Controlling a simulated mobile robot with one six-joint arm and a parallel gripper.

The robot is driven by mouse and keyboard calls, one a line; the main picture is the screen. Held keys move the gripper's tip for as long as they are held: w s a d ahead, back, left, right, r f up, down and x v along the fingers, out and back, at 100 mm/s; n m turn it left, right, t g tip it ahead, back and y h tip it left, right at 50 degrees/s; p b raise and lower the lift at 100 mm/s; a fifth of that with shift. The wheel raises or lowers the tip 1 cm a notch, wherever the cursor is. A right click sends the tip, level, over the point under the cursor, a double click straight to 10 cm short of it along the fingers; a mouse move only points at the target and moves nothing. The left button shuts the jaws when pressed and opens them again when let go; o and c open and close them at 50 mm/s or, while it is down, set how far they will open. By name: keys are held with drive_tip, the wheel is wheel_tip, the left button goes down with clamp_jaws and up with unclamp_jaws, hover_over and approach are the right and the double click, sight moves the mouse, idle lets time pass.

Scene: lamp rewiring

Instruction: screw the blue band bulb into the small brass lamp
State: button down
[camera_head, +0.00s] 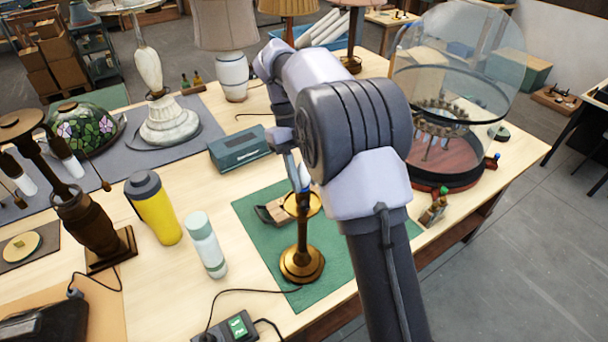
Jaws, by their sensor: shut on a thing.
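The small brass lamp (302,262) stands upright on a green mat (248,209), with a round base, a slim stem and a wide brass dish at its top. My gripper (294,172) is just above that dish, pointing down, partly hidden behind my own arm. It is shut on a small pale bulb (304,178) with a bluish tint, held over the lamp's top. Whether the bulb touches the socket is hidden by the gripper and arm.
A dark green box (239,148), a yellow tumbler (155,209) and a white bottle (205,245) stand left of the lamp. A small wooden holder (434,212) is at right, near a glass-domed case (455,80). A switch box (232,329) with cords lies in front.

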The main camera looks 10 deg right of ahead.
drive_tip(key=c, duration=0.9)
unclamp_jaws()
drive_tip(key=shift+c, duration=0.2)
